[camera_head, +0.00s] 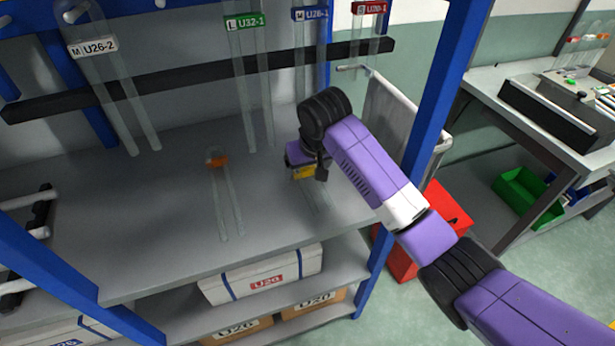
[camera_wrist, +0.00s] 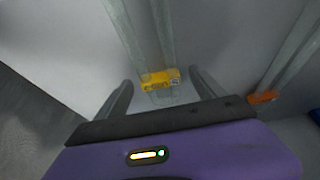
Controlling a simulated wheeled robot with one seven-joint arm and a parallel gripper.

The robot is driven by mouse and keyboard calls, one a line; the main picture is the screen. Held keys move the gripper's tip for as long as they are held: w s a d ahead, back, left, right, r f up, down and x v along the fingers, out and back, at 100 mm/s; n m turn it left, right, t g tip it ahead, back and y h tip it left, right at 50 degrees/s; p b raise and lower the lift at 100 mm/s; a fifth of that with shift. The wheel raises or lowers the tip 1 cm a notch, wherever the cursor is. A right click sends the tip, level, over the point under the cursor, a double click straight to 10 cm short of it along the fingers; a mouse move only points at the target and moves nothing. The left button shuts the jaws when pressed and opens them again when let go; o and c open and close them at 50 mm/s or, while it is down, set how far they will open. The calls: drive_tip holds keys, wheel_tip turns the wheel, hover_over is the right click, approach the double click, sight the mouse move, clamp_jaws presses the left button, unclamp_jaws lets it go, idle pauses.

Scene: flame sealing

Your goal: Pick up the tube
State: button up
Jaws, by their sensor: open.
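A clear tube with a yellow label (camera_head: 303,172) lies on the grey shelf, mostly hidden by my arm in the head view. In the wrist view its yellow label (camera_wrist: 160,79) sits between the two fingers of my gripper (camera_wrist: 162,88). The fingers are open, with a gap on both sides of the tube. Whether they have come down to the tube's height I cannot tell. A second clear tube with an orange label (camera_head: 217,160) lies on the shelf to the left. In the wrist view its orange label (camera_wrist: 263,97) is right of the right finger.
Long clear tubes with labels U26-2 (camera_head: 92,45), U32-1 (camera_head: 245,21) and others lean on a black bar (camera_head: 190,75) behind. A blue post (camera_head: 440,90) stands right of my gripper, near my arm. The shelf front (camera_head: 150,210) is bare.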

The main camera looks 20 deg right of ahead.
drive_tip(key=c, duration=1.5)
drive_tip(key=shift+o, duration=0.2)
